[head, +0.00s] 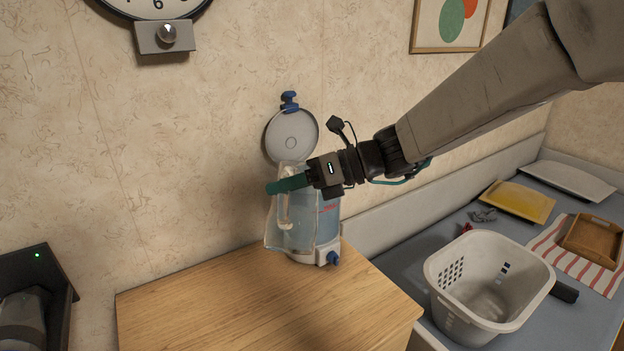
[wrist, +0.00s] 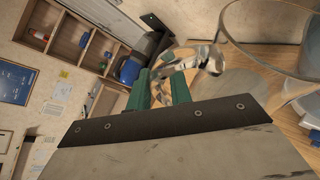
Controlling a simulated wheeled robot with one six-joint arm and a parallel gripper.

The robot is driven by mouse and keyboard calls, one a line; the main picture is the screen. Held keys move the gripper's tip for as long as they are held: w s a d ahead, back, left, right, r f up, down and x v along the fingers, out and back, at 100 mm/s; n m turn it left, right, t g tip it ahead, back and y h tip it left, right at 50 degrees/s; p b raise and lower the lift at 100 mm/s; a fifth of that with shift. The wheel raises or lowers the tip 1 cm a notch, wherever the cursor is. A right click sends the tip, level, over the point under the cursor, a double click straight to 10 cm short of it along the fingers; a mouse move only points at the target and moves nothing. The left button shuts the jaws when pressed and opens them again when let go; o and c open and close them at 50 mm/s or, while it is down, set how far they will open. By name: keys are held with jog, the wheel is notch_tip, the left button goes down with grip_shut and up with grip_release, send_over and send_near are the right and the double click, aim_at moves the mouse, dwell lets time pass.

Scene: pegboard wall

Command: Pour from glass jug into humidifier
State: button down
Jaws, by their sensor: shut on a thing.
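The humidifier (head: 328,222) stands on the wooden cabinet top, white with a bluish tank and a blue knob low on its right. A round grey-white lid (head: 292,136) with a blue knob stands raised behind it. The clear glass jug (head: 275,236) is in front of the humidifier's left side and overlaps it in the head view; I cannot tell if they touch. My gripper (head: 278,186) is shut on the jug's handle with teal fingers. In the wrist view, the fingers (wrist: 163,86) meet the glass handle (wrist: 200,62), and the jug's rim (wrist: 265,62) curves at upper right. The water level is unclear.
The wooden cabinet top (head: 230,305) is clear to the left and front. A white basket (head: 490,290), a yellow tray (head: 517,201) and a wooden tray (head: 592,240) on a striped cloth lie at right. A clock (head: 158,8) hangs upper left. A dark box (head: 38,275) is at lower left.

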jog(key=s+f+n+t, duration=0.3)
jog(key=s+f+n, duration=0.1)
jog(key=f, duration=0.5)
jog(key=shift+s+a+n+h, duration=0.4)
jog(key=shift+a, duration=0.05)
